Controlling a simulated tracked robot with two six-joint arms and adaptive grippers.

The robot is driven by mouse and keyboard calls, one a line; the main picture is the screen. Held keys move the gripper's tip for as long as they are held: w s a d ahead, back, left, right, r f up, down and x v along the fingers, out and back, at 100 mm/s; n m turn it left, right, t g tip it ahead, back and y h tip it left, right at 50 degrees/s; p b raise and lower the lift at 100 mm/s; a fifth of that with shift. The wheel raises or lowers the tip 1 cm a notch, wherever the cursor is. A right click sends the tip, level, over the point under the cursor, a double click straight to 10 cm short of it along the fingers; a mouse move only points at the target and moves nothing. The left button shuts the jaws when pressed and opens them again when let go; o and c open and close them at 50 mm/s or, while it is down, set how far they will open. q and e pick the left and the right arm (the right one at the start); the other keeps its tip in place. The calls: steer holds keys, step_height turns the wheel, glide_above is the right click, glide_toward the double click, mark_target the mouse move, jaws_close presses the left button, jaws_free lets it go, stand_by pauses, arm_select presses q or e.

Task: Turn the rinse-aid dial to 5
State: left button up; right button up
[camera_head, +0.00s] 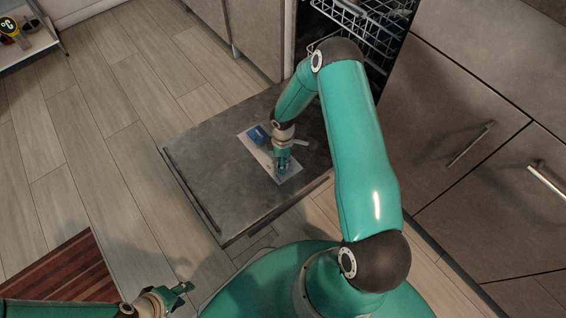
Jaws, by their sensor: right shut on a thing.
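The dishwasher door (225,195) lies folded down, its grey inner face up. A pale dispenser panel (252,143) with a blue patch is set in it. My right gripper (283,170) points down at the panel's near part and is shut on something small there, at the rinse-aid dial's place. The gripper hides the dial, so its number cannot be read. My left gripper (183,294) is at the bottom left, low in the view, far from the panel, and looks open and empty.
The dishwasher's wire rack (375,28) shows in the opening behind my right arm. Cabinet fronts with bar handles (470,145) stand at the right. A striped mat (68,270) lies at the lower left. A white shelf (28,45) with items is at the top left. Wooden floor between is clear.

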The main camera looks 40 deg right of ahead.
steer(key=m+b, duration=0.1)
steer(key=m, duration=0.3)
steer(key=shift+d+f+m+b, duration=0.1)
steer(key=shift+m+b, duration=0.75)
steer(key=shift+m, duration=1.05)
steer(key=o, duration=1.1)
steer(key=shift+o, duration=0.2)
step_height(320, 180, up, 12)
steer(key=d, duration=0.1)
steer(key=shift+w+d, duration=0.15)
steer(key=shift+w, duration=0.1)
